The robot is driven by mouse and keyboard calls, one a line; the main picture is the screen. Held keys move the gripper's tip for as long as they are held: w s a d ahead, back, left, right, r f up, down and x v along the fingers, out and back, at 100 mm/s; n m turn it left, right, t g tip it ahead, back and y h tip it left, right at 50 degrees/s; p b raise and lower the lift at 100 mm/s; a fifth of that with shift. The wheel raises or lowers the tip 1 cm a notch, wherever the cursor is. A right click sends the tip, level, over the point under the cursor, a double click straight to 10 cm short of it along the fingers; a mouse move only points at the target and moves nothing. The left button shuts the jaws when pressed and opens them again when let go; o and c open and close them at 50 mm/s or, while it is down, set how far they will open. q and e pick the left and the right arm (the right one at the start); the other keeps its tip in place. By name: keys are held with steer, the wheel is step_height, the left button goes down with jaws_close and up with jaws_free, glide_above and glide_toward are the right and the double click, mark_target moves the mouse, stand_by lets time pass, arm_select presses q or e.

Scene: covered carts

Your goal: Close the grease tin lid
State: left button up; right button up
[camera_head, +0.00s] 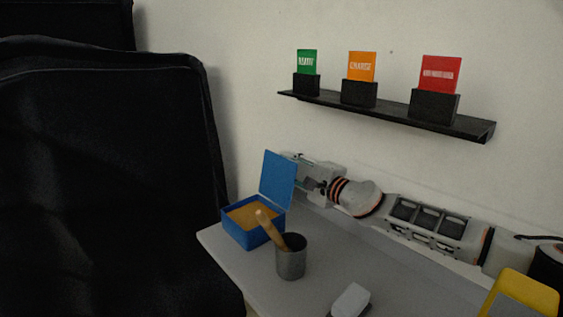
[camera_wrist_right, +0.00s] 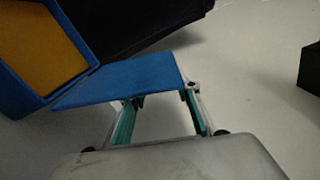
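The grease tin (camera_head: 241,233) is a blue square box with brownish-orange grease inside, at the left end of the grey worktop. Its blue lid (camera_head: 278,180) stands open, roughly upright at the tin's back right side. My right gripper (camera_head: 303,169) is just behind the lid, its tips partly hidden by it. In the right wrist view the fingers (camera_wrist_right: 162,108) are spread apart with the lid (camera_wrist_right: 125,82) across their tips; I cannot tell whether they touch. The tin (camera_wrist_right: 40,50) shows at upper left there. My left gripper is out of view.
A grey cup (camera_head: 291,262) with a wooden-handled tool (camera_head: 268,228) stands close in front of the tin. A pale block (camera_head: 350,301) and a yellow-framed object (camera_head: 522,291) are nearer. A black cover (camera_head: 100,180) fills the left. A black shelf (camera_head: 385,108) with coloured cards hangs above.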

steer(key=shift+w+a, duration=0.3)
steer(key=shift+w, duration=0.05)
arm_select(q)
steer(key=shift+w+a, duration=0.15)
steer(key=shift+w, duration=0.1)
arm_select(e)
steer(key=shift+s, duration=0.1)
